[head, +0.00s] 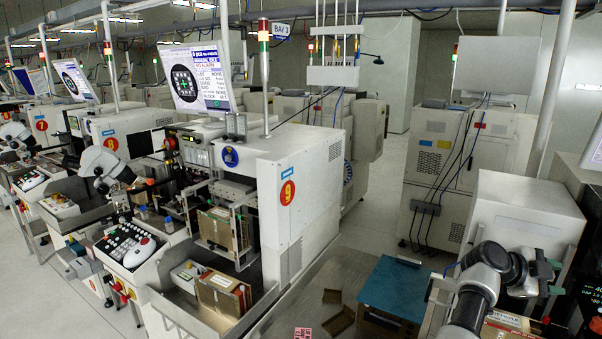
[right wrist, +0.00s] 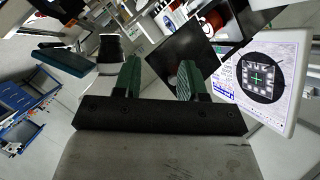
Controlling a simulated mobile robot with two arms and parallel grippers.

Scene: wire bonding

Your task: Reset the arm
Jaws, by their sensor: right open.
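My right gripper (right wrist: 158,78) shows in the right wrist view, with two green fingers on a dark bar. The fingers stand apart and I see nothing held between them. A dark panel lies behind the fingertips; I cannot tell its distance. My left gripper shows in neither view.
A white wire bonder (head: 318,185) with the number 9 stands in the middle, with a screen (head: 197,77) above it. A similar screen (right wrist: 262,80) is right of my right gripper. A blue-topped stand (head: 392,288) is at lower right. Grey floor (head: 372,205) shows between the machines.

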